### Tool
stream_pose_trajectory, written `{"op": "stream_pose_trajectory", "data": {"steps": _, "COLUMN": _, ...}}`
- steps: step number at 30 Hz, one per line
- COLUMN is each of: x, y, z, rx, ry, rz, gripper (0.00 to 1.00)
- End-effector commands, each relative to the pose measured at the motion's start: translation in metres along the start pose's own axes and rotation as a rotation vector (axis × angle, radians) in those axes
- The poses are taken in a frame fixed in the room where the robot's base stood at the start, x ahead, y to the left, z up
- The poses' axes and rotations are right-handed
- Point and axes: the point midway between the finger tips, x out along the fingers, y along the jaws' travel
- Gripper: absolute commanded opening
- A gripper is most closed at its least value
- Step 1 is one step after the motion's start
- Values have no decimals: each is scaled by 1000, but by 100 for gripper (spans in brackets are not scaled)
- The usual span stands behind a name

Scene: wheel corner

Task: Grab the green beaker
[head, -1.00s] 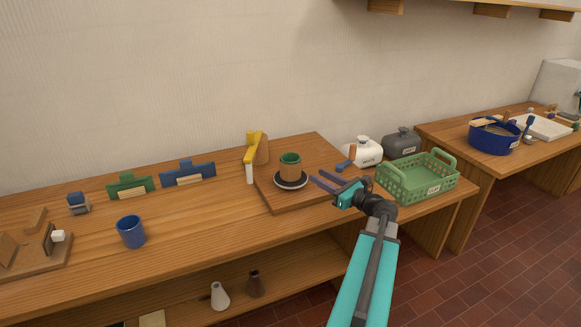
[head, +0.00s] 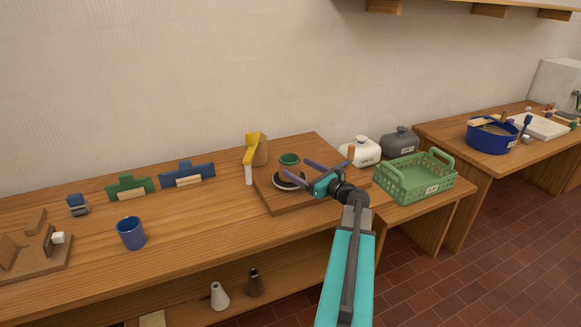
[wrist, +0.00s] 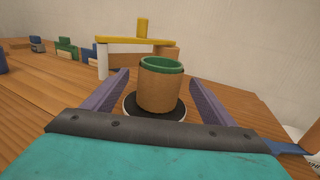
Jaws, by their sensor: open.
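The green beaker (head: 289,168) has a green rim and a tan band around its body. It stands upright on a round black plate with a light rim (head: 284,184), on the wheel's wooden board. My gripper (head: 294,174) is open, its two purple fingers pointing at the beaker. In the wrist view the beaker (wrist: 159,88) stands between and ahead of the fingers, with a gap on each side. The black plate (wrist: 135,109) shows beneath it. I cannot tell whether the fingertips reach past the beaker's sides.
A yellow-topped arm on a white post (head: 251,158) stands just left of the beaker. A blue cup (head: 131,233) stands left, with clear table between.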

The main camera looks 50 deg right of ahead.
Motion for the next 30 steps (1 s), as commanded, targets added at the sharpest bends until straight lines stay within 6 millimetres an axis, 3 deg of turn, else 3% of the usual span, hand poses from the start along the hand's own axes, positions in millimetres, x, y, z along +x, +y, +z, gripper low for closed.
{"op": "stream_pose_trajectory", "data": {"steps": 14, "x": 6, "y": 0, "z": 0, "rx": 0, "ry": 0, "rz": 0, "gripper": 78}}
{"op": "stream_pose_trajectory", "data": {"steps": 30, "x": 56, "y": -1, "z": 0, "rx": 0, "ry": 0, "rz": 1, "gripper": 78}}
